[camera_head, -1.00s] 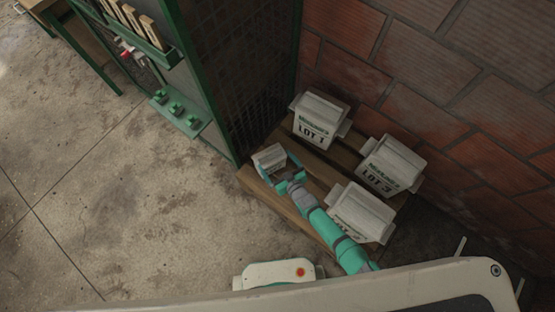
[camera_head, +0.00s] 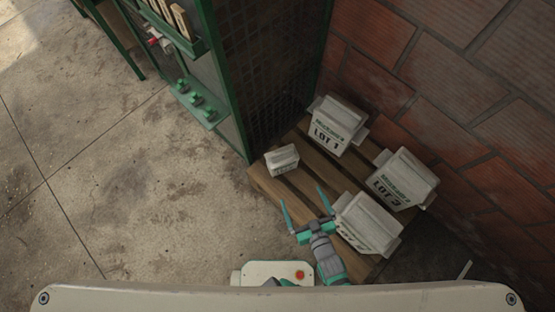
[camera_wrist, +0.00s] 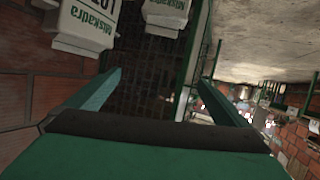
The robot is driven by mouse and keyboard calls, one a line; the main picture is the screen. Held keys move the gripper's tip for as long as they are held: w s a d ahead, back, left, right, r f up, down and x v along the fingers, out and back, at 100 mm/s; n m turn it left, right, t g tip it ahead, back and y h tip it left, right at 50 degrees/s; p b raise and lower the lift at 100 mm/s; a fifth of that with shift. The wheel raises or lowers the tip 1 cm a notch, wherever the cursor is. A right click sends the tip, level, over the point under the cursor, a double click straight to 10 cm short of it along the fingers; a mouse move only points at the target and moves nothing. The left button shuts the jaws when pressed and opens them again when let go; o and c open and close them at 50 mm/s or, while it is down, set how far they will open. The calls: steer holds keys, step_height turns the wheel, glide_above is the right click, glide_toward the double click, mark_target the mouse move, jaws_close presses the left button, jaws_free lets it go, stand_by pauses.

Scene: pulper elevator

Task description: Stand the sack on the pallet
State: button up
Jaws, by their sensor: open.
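A small white sack (camera_head: 282,159) sits on the wooden pallet (camera_head: 262,182) at its left corner, beside the green cage. It looks upright and nothing touches it from my side. It also shows at the top of the wrist view (camera_wrist: 166,14), where the picture is upside down. My gripper (camera_head: 304,197) is open and empty over the pallet, apart from the small sack and nearer to my body. Both fingers show spread wide in the wrist view.
Three larger sacks share the pallet: LOT 1 (camera_head: 336,127) at the back, LOT 3 (camera_head: 400,180) at the right, and another (camera_head: 366,224) close right of my gripper. A green mesh cage (camera_head: 262,70) and brick wall (camera_head: 420,50) border it. Floor at left is clear.

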steer(key=s+a+r+m+t+h, duration=0.1)
steer(key=s+a+r, duration=0.3)
steer(key=r, duration=0.7)
steer(key=s+a+r+m+t+h, duration=0.1)
steer(key=s+a+r+m+h, duration=0.2)
steer(key=r, duration=0.9)
steer(key=s+a, duration=0.2)
steer(key=s, duration=0.1)
steer(key=shift+s+r+m, duration=0.25)
steer(key=shift+s+m, duration=0.05)
steer(key=shift+s, duration=0.05)
